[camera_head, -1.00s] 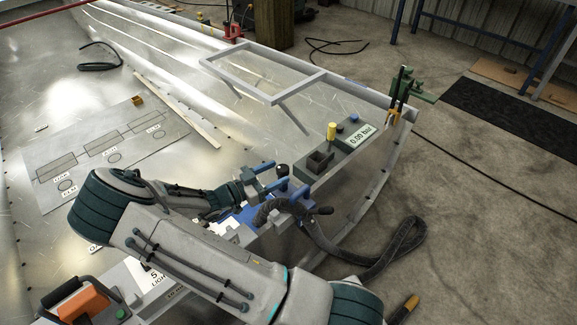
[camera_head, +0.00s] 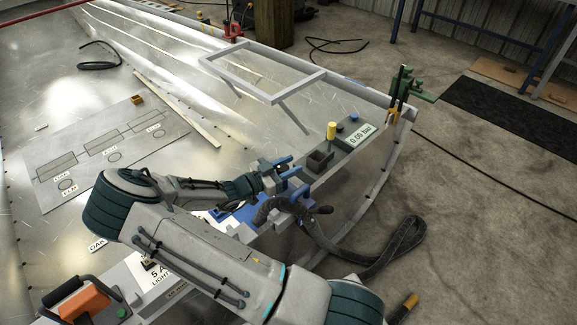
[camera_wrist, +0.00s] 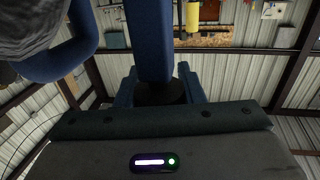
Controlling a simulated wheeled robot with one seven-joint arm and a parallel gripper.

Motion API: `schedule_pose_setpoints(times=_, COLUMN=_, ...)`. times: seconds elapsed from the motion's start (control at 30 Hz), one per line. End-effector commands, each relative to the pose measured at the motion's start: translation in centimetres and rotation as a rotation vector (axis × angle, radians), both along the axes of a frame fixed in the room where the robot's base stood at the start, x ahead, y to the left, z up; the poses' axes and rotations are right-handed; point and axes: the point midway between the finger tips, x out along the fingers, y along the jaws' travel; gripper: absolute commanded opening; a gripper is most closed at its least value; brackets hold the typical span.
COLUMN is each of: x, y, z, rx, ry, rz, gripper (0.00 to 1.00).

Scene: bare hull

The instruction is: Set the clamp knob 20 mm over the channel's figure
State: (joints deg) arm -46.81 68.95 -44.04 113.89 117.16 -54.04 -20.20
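My gripper (camera_head: 284,172) reaches to the blue fixture at the hull's near right edge. In the wrist view a black round part, possibly the knob (camera_wrist: 160,92), sits at the foot of an upright blue bar (camera_wrist: 150,40). Blue finger-like parts stand on both sides of it, and I cannot tell whether they touch it. In the head view the knob is not clearly visible at my gripper. A display (camera_head: 362,134) on a grey-green box reads 0.00 bar. Whether this is the channel's figure I cannot tell.
A yellow cylinder (camera_head: 331,131) and an open dark box (camera_head: 320,161) stand just beyond my gripper. A thick grey hose (camera_head: 395,250) loops to the right. A green clamp (camera_head: 415,90) is on the far edge. A marked plate (camera_head: 100,150) lies left.

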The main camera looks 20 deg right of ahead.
Motion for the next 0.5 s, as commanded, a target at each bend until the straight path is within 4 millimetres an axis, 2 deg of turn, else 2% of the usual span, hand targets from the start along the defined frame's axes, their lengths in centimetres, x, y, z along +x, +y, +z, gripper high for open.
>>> schedule_pose_setpoints(times=0.27, x=-0.08, y=-0.04, z=-0.18, rx=0.004, ry=-0.001, rz=-0.052, gripper=0.12)
schedule_pose_setpoints(times=0.5, x=-0.34, y=-0.13, z=-0.34, rx=0.006, ry=-0.004, rz=-0.205, gripper=0.12)
